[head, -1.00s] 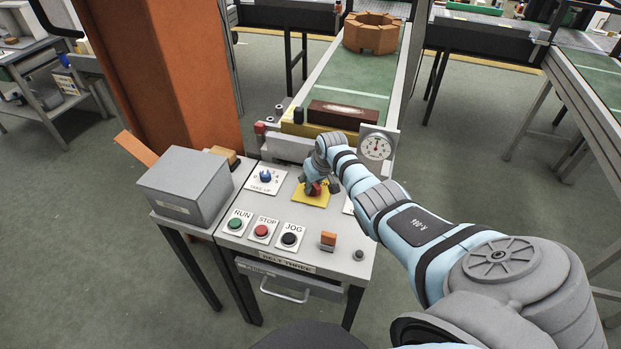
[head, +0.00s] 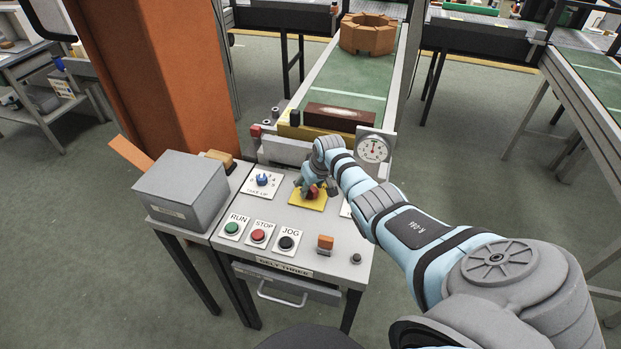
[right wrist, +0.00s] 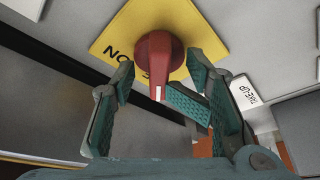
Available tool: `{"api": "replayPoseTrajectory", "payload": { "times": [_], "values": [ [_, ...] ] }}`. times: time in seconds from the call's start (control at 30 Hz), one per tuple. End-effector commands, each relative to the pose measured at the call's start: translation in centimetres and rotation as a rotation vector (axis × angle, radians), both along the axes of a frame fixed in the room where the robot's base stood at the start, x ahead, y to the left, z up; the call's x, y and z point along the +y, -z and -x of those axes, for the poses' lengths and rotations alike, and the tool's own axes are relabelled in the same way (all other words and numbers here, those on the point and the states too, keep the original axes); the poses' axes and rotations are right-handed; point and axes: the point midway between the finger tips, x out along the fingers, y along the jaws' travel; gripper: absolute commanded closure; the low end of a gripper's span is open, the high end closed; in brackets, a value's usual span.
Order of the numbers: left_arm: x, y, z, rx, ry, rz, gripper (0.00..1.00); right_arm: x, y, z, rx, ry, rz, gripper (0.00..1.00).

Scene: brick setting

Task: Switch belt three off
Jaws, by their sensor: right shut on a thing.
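The belt three panel (head: 330,268) is a light grey desk marked "BELT THREE" along its front. A red rotary knob (head: 312,192) sits on a yellow square plate (head: 318,204) near the panel's middle. My right gripper (head: 308,187) reaches down from the right and is shut on the red knob. In the right wrist view the knob (right wrist: 158,55) stands between the two finger pads, with a white mark on its lower end. The plate (right wrist: 115,38) carries lettering starting "NO", partly hidden by the knob. My left gripper is not in view.
Green RUN (head: 232,228), red STOP (head: 258,236) and black JOG (head: 286,243) buttons line the panel's front. A blue TAKE-UP knob (head: 262,179), an orange switch (head: 325,242) and a dial gauge (head: 374,149) are close by. A grey box (head: 182,190) stands at left.

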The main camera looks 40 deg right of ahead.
Motion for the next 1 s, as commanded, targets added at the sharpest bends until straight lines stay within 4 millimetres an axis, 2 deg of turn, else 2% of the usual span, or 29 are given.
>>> {"api": "replayPoseTrajectory", "payload": {
  "times": [0.13,0.27,0.5,0.63,0.77,1.0],
  "values": [
    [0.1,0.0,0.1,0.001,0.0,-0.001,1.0,-0.2,-0.2,0.4,0.006,0.002,0.003,0.65],
    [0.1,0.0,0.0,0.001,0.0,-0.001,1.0,0.0,-1.7,0.8,0.002,0.0,0.004,0.65],
    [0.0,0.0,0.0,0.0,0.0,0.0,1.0,0.6,-7.7,3.1,-0.002,-0.003,0.007,0.65],
    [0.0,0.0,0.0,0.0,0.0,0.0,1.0,0.8,-10.1,4.2,0.0,-0.002,0.005,0.65],
    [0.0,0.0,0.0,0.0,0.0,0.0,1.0,1.0,-11.1,4.7,0.0,-0.001,0.003,0.65],
    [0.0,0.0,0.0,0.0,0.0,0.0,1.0,0.9,-11.2,4.7,0.001,0.0,0.002,0.65]
  ]
}}
